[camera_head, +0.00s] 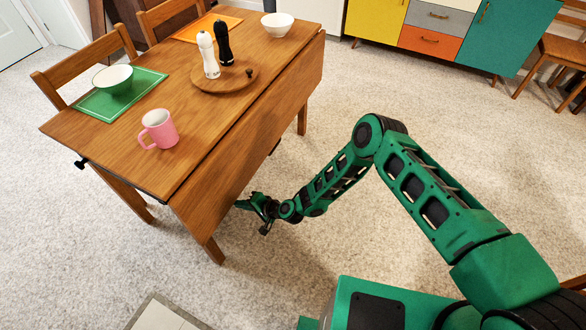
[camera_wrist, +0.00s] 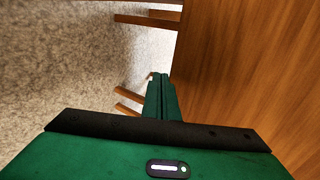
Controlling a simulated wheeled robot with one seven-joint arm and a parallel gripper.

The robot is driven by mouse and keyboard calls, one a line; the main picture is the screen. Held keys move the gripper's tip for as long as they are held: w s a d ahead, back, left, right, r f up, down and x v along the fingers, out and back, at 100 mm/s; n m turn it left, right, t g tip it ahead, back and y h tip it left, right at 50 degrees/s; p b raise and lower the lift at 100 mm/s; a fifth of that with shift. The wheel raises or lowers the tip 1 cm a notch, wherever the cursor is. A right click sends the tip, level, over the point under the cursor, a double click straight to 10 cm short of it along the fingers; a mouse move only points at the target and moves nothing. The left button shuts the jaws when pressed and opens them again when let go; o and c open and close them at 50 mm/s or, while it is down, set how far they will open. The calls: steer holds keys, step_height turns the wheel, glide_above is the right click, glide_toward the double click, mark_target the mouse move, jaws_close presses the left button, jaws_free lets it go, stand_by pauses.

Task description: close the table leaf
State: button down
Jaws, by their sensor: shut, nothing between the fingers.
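The wooden table (camera_head: 185,105) has a leaf (camera_head: 245,135) along its side facing me. The leaf hangs down from the hinge line, steeply angled to the tabletop. In the wrist view the leaf (camera_wrist: 250,70) appears as a broad wooden face filling the right side. My gripper (camera_head: 246,204) is low, beside the lower edge of the leaf near its front end. Its fingers (camera_wrist: 160,88) are shut with nothing between them, and sit close to the leaf edge in the wrist view. I cannot tell whether they touch it.
On the tabletop are a pink mug (camera_head: 159,129), a green placemat with a bowl (camera_head: 113,78), a wooden tray (camera_head: 213,83) with two mills, and a white bowl (camera_head: 277,24). Chairs (camera_head: 84,58) stand behind. A colourful cabinet (camera_head: 430,40) is far back.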

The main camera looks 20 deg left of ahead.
steer(key=shift+d, duration=0.1)
steer(key=s+d, duration=0.2)
steer(key=d, duration=1.1)
steer(key=shift+s+d, duration=0.3)
steer(key=shift+s, duration=0.1)
